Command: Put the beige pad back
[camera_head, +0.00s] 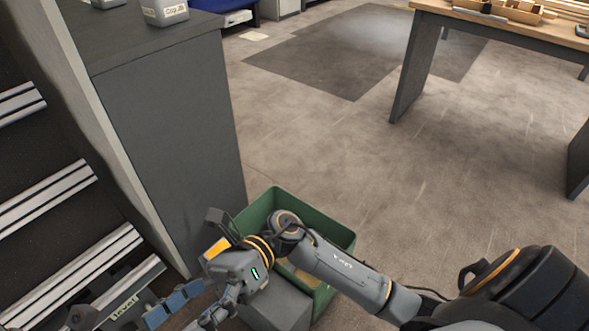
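My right arm comes in from the right and reaches across a green bin (262,210) on the floor. My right gripper (216,316) points down toward the bottom edge, left of the bin; its fingertips are small and partly cut off, so I cannot tell whether they are open or hold anything. A beige surface (303,275) shows inside the bin, largely hidden by my arm; I cannot tell if it is the pad. A small pale flat piece (253,35) lies on the floor far back; I cannot tell what it is. My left gripper is not in view.
A dark grey cabinet (170,120) stands at left with grey labelled containers (165,10) on top. Metal-striped shelving (45,200) fills the far left, with a level (124,308) below. A wooden-topped table (500,28) stands at upper right. The middle floor is clear.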

